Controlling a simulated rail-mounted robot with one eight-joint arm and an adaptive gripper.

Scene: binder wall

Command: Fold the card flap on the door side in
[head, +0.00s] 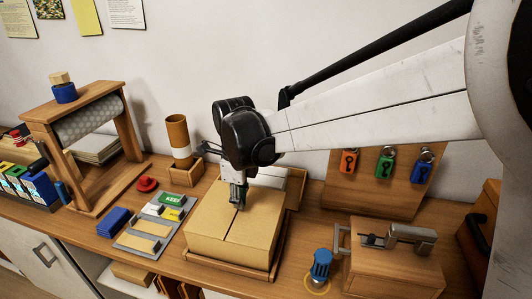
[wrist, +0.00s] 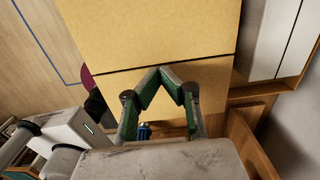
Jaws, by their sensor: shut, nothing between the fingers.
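A cardboard box (head: 235,235) sits in a shallow wooden tray (head: 238,269) on the bench. Its top shows two card panels lying about flat, with a dark seam between them. I cannot tell which panel is on the door side. My gripper (head: 239,207) points down at the box top near the seam, shut and empty. In the wrist view the green fingertips of my gripper (wrist: 163,71) meet close to the seam, over the card (wrist: 150,35). I cannot tell whether they touch it. My arm hides part of the box's far side.
A white box (head: 270,178) stands behind the cardboard box. A card tube (head: 178,135) and a sorting tray (head: 130,240) are to its left. A blue knob (head: 321,264) and a wooden block with a metal latch (head: 392,262) are to its right. A padlock board (head: 375,193) stands behind.

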